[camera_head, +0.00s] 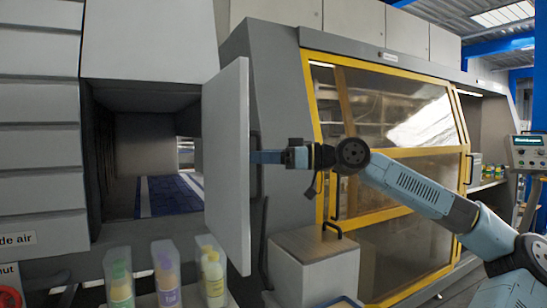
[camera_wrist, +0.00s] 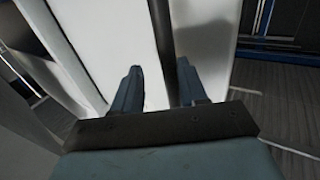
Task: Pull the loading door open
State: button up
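The loading door (camera_head: 227,165) is a flat grey panel that stands swung out from the machine. The dark opening (camera_head: 145,140) to its left is exposed, with a blue floor inside. A dark bar handle (camera_head: 257,180) is on the door's right-hand face. My gripper (camera_head: 258,157) is at this handle, with the arm reaching in from the right. In the wrist view, the two blue fingers (camera_wrist: 160,88) are apart. The dark handle bar (camera_wrist: 163,35) runs between them, nearer the right finger, with a clear gap to the left finger. Firm contact cannot be told.
Several bottles (camera_head: 165,275) stand in clear holders below the opening, close to the door's lower edge. A grey box (camera_head: 314,262) with a handle stands right of the door. A yellow-framed window (camera_head: 385,150) is behind my arm. A control panel (camera_head: 527,152) is at far right.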

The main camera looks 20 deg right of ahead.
jog(key=v, duration=1.3)
jog(key=shift+d, duration=0.4)
jog(key=shift+s, duration=0.2)
